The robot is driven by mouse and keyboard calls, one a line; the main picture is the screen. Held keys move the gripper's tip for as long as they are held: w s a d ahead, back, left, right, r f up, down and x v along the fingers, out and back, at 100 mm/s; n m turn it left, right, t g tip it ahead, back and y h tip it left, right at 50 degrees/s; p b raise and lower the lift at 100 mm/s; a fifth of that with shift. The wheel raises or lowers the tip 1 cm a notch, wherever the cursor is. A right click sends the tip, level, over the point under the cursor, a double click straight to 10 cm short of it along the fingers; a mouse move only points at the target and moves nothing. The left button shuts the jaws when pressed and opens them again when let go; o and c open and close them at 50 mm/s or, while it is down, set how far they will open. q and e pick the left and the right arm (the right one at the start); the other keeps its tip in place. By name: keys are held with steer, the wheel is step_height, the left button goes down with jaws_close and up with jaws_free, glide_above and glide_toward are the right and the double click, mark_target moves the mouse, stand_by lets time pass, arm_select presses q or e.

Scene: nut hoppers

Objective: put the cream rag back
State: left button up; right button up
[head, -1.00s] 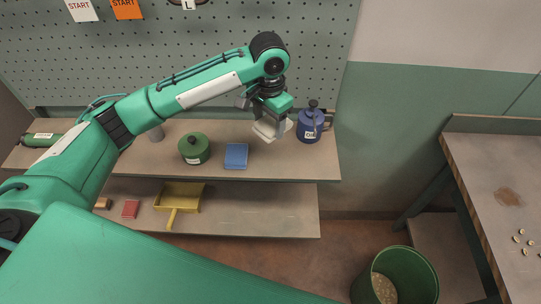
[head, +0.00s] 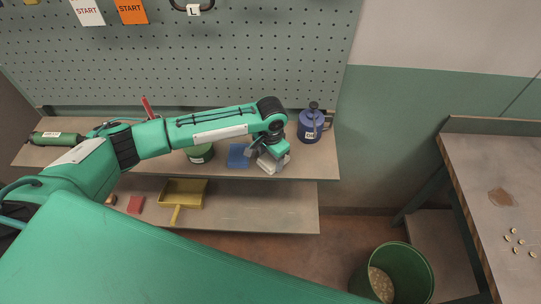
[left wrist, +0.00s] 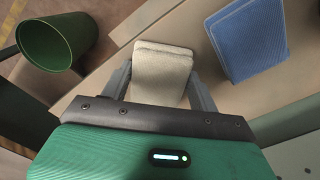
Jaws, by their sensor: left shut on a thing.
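The cream rag (left wrist: 162,68) is a folded pad between the two fingers of my left gripper (left wrist: 160,88) in the left wrist view. The left gripper is shut on it. In the head view the cream rag (head: 268,164) is at the upper shelf, just right of the blue folded cloth (head: 239,155) and left of the blue oil can (head: 311,125). The blue cloth also shows in the left wrist view (left wrist: 250,38), apart from the rag. I cannot tell whether the rag touches the shelf. My right gripper is not in view.
A green pot (head: 201,154) stands partly behind my left arm. A yellow dustpan (head: 184,192) and a red block (head: 135,204) lie on the lower shelf (head: 270,209). A green bin (head: 405,262) stands on the floor. A workbench (head: 490,170) with several nuts is at right.

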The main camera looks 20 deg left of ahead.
mark_target(271, 159)
arm_select(q)
steer(key=shift+f, duration=0.1)
steer(key=o, duration=1.3)
step_height(271, 159, up, 12)
steer(key=b, duration=0.3)
steer(key=shift+b, duration=0.4)
